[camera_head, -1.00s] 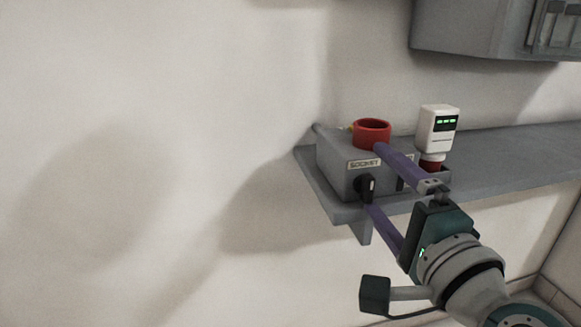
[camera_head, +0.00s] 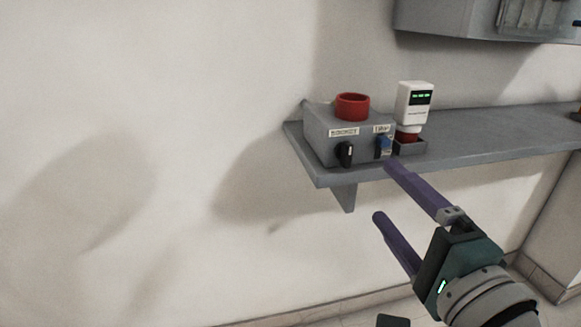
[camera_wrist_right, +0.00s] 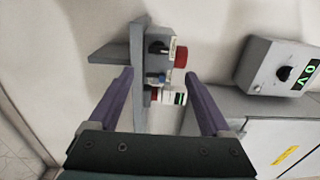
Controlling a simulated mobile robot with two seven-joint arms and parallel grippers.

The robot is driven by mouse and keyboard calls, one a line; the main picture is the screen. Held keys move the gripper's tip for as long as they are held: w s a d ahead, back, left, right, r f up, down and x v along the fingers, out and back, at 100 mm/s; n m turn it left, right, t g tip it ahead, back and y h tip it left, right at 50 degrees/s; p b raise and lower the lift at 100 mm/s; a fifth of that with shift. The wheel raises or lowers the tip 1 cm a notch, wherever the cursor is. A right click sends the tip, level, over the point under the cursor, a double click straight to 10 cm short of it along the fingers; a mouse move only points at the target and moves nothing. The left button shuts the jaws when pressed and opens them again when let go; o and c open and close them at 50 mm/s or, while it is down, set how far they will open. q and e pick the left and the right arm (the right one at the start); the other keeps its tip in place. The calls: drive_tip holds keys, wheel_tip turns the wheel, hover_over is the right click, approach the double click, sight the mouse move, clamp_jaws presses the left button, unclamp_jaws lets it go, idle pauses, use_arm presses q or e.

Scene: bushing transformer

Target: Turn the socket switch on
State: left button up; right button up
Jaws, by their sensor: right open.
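The grey socket box (camera_head: 318,138) stands at the left end of a shelf, with a red round socket (camera_head: 352,106) on top. Its front carries a black rotary switch (camera_head: 346,154) on the left and a blue knob (camera_head: 384,146) on the right, each under a label. In the right wrist view the black switch (camera_wrist_right: 157,47) and blue knob (camera_wrist_right: 155,78) show beyond the fingers. My right gripper (camera_head: 385,190) is open and empty, below and in front of the box, touching nothing that I can see. The black handle looks roughly upright.
A white device with green lights (camera_head: 415,103) stands on a red base right of the box. The grey shelf (camera_head: 480,146) runs right along the wall. A grey cabinet (camera_head: 440,20) hangs above. The right wrist view shows a panel reading "0 V" (camera_wrist_right: 283,70). The wall at left is bare.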

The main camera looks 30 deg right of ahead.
drive_tip(key=v, duration=1)
drive_tip(key=w+a+r+n+g+y+p, duration=0.1)
drive_tip(key=a+r+n+g+y+p, duration=0.35)
drive_tip(key=a+n+p, duration=0.35)
drive_tip(key=w+a+r+n+g+y+p, duration=0.1)
drive_tip(key=a+r+n+g+y+p, duration=0.2)
drive_tip(key=a+r+n+y+p, duration=0.45)
drive_tip(key=s+d+r+n+g+h+p, duration=0.55)
drive_tip(key=s+d+n+h+p, duration=0.25)
drive_tip(key=d, duration=0.2)
wheel_tip(320, 180, up, 35)
drive_tip(key=p, duration=3.6)
drive_tip(key=shift+r+g+y, duration=0.2)
drive_tip(key=shift+g+y, duration=0.1)
drive_tip(key=shift+g, duration=0.1)
drive_tip(key=shift+d+m, duration=0.1)
drive_tip(key=shift+m, duration=0.15)
